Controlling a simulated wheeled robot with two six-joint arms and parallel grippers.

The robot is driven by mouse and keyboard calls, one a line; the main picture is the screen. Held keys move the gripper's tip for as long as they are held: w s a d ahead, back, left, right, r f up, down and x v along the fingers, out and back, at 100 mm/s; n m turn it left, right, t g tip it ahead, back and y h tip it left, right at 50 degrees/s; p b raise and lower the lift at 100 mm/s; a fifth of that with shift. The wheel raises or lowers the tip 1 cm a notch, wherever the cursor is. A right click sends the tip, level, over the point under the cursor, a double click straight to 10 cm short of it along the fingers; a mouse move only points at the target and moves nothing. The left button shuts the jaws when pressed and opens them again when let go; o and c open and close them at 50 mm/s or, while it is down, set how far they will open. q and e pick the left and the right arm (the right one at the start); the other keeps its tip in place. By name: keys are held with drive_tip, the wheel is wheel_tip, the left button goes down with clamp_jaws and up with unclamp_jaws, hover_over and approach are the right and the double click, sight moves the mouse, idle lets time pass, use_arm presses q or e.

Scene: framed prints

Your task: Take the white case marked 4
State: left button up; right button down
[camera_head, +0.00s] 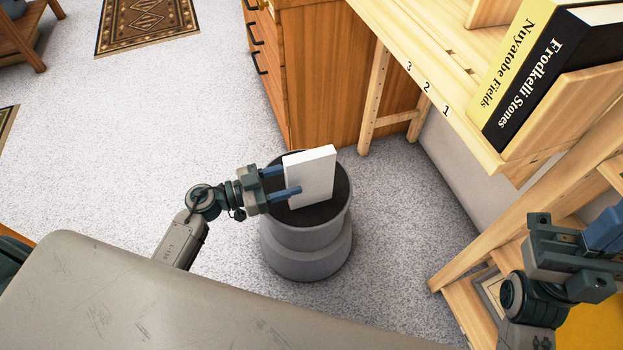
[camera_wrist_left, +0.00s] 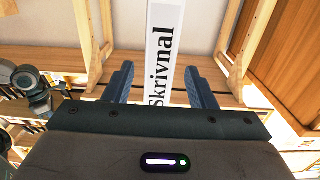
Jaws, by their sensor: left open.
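A white case (camera_head: 314,176) stands upright on the dark top of a round grey stand (camera_head: 308,235). Its white spine, lettered "Skrivnal", shows in the left wrist view (camera_wrist_left: 165,50); I see no 4 on it. My left gripper (camera_head: 288,181) is at the case's left end, its blue fingers open. In the left wrist view the spine lies between the two fingertips, with a gap on each side. My right gripper (camera_head: 604,232) is at the right edge, partly cut off, away from the case.
A wooden shelf (camera_head: 440,70) numbered 3, 2, 1 holds a yellow book (camera_head: 505,75) and a black book (camera_head: 545,80) at upper right. A wooden drawer cabinet (camera_head: 325,75) stands just behind the stand. Carpet (camera_head: 150,130) to the left is clear.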

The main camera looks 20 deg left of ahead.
sight(308, 176)
use_arm(q)
drive_tip(key=shift+b+x, duration=0.9)
drive_tip(key=shift+x, duration=1.9)
drive_tip(key=shift+s, duration=0.1)
drive_tip(key=shift+c, duration=0.2)
clamp_jaws()
